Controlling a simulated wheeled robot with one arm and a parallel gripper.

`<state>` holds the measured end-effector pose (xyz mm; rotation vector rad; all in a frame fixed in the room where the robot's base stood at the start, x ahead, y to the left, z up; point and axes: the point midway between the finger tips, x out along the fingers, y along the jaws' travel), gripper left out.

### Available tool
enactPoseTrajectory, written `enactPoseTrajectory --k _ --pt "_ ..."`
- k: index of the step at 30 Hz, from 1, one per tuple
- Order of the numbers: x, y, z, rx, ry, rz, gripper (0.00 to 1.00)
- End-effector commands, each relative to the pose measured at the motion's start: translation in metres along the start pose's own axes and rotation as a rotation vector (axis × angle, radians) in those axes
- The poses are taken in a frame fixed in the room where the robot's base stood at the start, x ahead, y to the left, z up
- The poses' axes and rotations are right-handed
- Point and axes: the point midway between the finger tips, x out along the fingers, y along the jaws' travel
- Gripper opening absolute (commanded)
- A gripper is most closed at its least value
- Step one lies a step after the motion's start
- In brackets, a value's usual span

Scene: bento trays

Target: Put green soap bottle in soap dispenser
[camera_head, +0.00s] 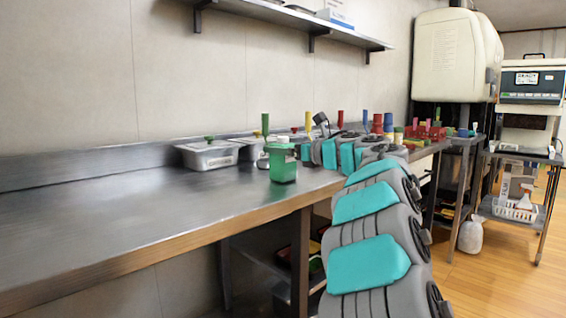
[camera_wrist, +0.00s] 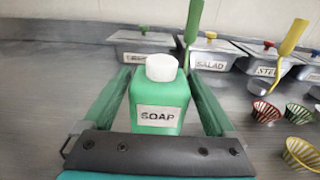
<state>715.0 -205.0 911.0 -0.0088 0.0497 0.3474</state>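The green soap bottle (camera_wrist: 159,97) has a white cap and a SOAP label and looks upright in the wrist view. In the head view the bottle (camera_head: 283,168) shows near the counter's front edge; I cannot tell whether its base touches the counter. My gripper (camera_wrist: 162,72) has one finger along each side of the bottle. The fingertips look close against its sides, but contact is unclear. In the head view my gripper (camera_head: 281,147) is around the upper part of the bottle. I cannot pick out a soap dispenser for certain.
Lidded metal trays (camera_wrist: 211,54) with labels, one reading SALAD, stand behind the bottle. The counter (camera_head: 110,215) is clear on the left. A shelf (camera_head: 290,21) hangs above.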

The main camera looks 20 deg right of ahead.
Motion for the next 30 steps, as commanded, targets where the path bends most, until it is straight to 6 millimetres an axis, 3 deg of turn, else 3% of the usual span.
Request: enactPoseTrajectory --k 2,23,30 --pt "-0.0001 -0.0001 0.0 0.0 0.0 0.0 0.81" --pt "-0.0003 -0.0001 0.0002 0.0 0.0 0.0 0.02" --pt "-0.0004 0.0 0.0009 0.0 -0.001 0.0 0.0"
